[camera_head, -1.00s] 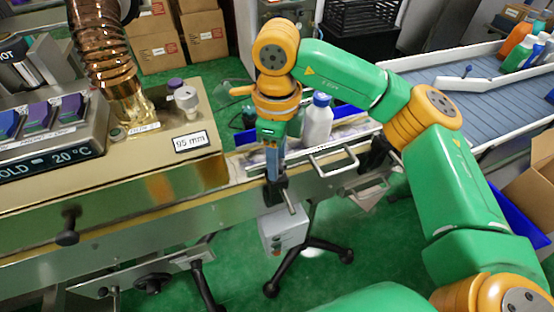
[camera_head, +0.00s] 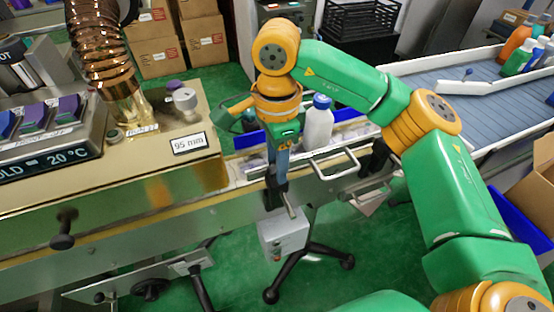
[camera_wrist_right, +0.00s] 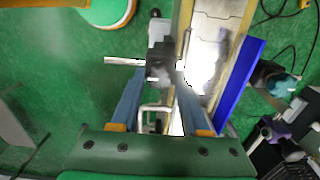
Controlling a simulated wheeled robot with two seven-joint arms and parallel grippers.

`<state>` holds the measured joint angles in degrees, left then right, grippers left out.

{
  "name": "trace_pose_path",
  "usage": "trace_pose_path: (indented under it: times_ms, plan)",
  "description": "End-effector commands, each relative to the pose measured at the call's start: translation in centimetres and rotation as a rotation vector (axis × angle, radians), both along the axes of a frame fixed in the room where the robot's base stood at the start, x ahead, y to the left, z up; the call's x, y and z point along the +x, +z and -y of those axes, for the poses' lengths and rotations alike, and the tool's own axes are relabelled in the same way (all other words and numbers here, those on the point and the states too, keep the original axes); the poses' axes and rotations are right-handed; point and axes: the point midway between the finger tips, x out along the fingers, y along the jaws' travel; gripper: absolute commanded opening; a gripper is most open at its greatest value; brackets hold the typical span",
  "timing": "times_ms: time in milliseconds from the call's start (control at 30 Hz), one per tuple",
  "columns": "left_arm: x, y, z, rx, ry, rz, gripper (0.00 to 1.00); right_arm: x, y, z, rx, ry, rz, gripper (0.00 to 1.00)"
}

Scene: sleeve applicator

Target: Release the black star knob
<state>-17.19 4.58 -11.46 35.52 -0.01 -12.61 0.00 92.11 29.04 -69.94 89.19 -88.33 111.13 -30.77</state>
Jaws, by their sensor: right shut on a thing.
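The black star knob (camera_head: 271,198) sits on the front side of the machine's metal rail, with a short metal rod sticking out beside it. My right gripper (camera_head: 281,183) points down at the knob from above. In the right wrist view the dark knob (camera_wrist_right: 160,62) is between the two blue fingertips of the right gripper (camera_wrist_right: 160,76), which are closed on it. The knob is partly hidden by the fingers in the head view. My left gripper is not in view.
A white bottle with a blue cap (camera_head: 318,124) stands on the conveyor just behind my right gripper. A metal handle (camera_head: 335,162) is to the right. A grey control box (camera_head: 285,232) hangs below. The machine housing (camera_head: 150,170) is to the left.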

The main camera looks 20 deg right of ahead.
Motion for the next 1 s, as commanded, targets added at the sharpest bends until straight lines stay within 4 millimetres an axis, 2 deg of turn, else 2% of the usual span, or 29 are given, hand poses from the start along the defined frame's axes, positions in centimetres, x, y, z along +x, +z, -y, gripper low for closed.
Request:
trace_pose_path:
  times_ms: [533, 567, 600, 667, 933, 1000]
  plan:
    - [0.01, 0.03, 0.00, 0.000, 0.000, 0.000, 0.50, 0.07, 0.16, -0.02, 0.002, 0.023, 0.005, 0.00]
    - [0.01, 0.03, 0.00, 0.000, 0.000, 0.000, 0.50, 0.07, 0.16, -0.02, 0.002, 0.023, 0.005, 0.51]
    - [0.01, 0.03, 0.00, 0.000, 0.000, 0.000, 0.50, 0.07, 0.15, -0.02, 0.002, 0.023, 0.004, 0.61]
    - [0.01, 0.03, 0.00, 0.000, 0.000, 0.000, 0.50, 0.05, 0.13, -0.02, 0.001, 0.023, 0.004, 0.75]
    - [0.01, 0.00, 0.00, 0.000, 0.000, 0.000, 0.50, 0.03, 0.12, -0.01, 0.001, 0.022, 0.002, 0.75]
    - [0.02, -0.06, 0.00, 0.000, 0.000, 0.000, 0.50, 0.07, 0.74, -0.02, 0.001, 0.021, 0.003, 0.75]
